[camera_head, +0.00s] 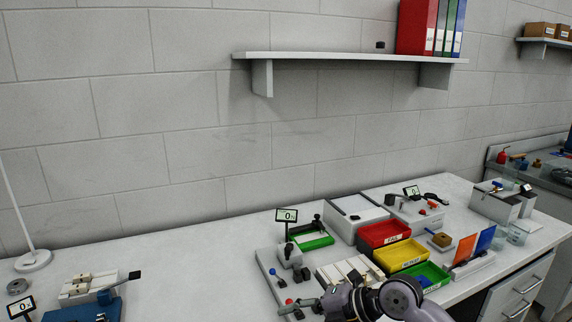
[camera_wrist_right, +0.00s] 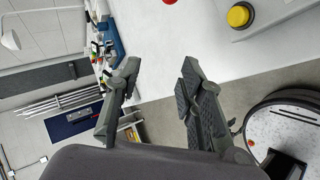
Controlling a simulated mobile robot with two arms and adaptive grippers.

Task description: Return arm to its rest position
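My right arm comes in at the bottom right of the head view. Its gripper (camera_head: 303,305) points left, low over the front of the bench, near the grey fixture with coloured knobs (camera_head: 283,283). In the right wrist view the two fingers of this gripper (camera_wrist_right: 158,82) stand well apart with nothing between them. A white bench surface (camera_wrist_right: 170,45) shows beyond the fingertips. My left arm and left gripper are not in view.
Red (camera_head: 384,234), yellow (camera_head: 402,256) and green (camera_head: 432,273) bins stand right of the gripper. Orange (camera_head: 465,249) and blue (camera_head: 486,238) panels stand farther right. A shelf (camera_head: 345,56) hangs above. Bench space at centre left is clear. A yellow button (camera_wrist_right: 239,15) shows in the wrist view.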

